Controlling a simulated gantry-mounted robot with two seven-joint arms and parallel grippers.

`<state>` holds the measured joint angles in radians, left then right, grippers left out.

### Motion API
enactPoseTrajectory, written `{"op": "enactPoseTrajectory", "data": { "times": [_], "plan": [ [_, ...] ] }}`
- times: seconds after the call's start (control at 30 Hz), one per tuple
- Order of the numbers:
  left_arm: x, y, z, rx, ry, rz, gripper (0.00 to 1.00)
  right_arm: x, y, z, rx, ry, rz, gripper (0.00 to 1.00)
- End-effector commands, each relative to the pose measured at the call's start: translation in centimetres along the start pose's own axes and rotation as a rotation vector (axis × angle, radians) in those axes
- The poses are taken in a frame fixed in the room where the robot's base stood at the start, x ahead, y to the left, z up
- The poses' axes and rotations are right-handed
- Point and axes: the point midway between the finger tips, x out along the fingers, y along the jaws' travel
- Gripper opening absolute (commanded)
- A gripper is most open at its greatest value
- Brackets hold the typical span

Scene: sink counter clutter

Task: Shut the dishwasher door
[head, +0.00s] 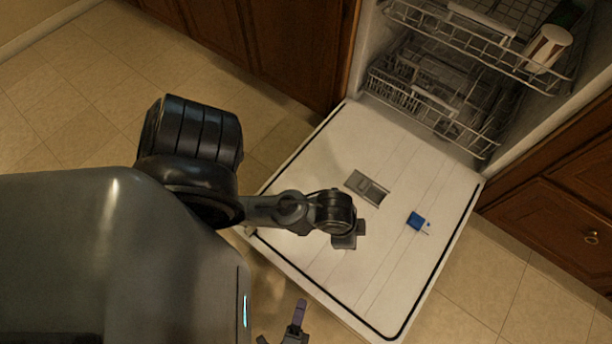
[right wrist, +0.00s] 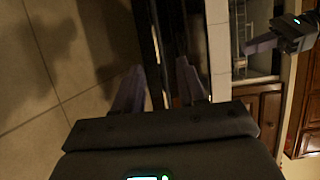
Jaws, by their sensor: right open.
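The dishwasher door (head: 375,265) is folded down, its white inner face up, in the head view. My right gripper (head: 281,322) is at the bottom of that view, beside the door's near left edge. In the right wrist view its fingers (right wrist: 161,82) are apart, with a dark edge strip, apparently the door's, seen between and beyond them. Contact cannot be told. My left arm reaches over the door, its gripper (head: 348,238) seen from above; it also shows in the right wrist view (right wrist: 270,40). Its finger opening is unclear.
Wire racks (head: 430,105) sit inside the dishwasher, the upper one pulled partly out with a striped cup (head: 547,48). A blue dispenser piece (head: 416,220) is on the door. Wooden cabinets (head: 560,200) flank the opening. Tiled floor (head: 480,290) is clear around the door.

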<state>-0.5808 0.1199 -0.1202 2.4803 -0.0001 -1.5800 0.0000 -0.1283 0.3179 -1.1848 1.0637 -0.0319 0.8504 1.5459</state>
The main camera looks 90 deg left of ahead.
Motion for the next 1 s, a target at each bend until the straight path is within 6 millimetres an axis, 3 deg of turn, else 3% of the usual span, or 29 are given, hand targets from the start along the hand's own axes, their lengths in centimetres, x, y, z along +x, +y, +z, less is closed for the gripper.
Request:
{"op": "enactPoseTrajectory", "data": {
  "times": [0.2,0.4,0.8,0.87,1.0],
  "plan": [
    [1.5,0.0,0.5,0.000,0.001,0.000,0.00,3.5,0.2,0.0,0.000,0.001,-0.001,0.40],
    [2.1,0.1,0.6,0.000,0.001,-0.001,0.00,5.3,0.1,-0.1,-0.001,0.001,0.000,0.40],
    [2.2,0.1,0.7,0.000,0.001,-0.001,0.00,5.9,0.0,-0.1,0.000,0.002,0.002,0.40],
    [2.2,0.1,0.7,0.000,0.001,-0.001,0.00,5.9,0.0,-0.1,0.000,0.002,0.002,0.34],
    [2.2,0.1,0.7,0.000,0.001,-0.001,0.00,5.9,0.0,-0.1,0.000,0.002,0.002,0.13]
  ]
}}
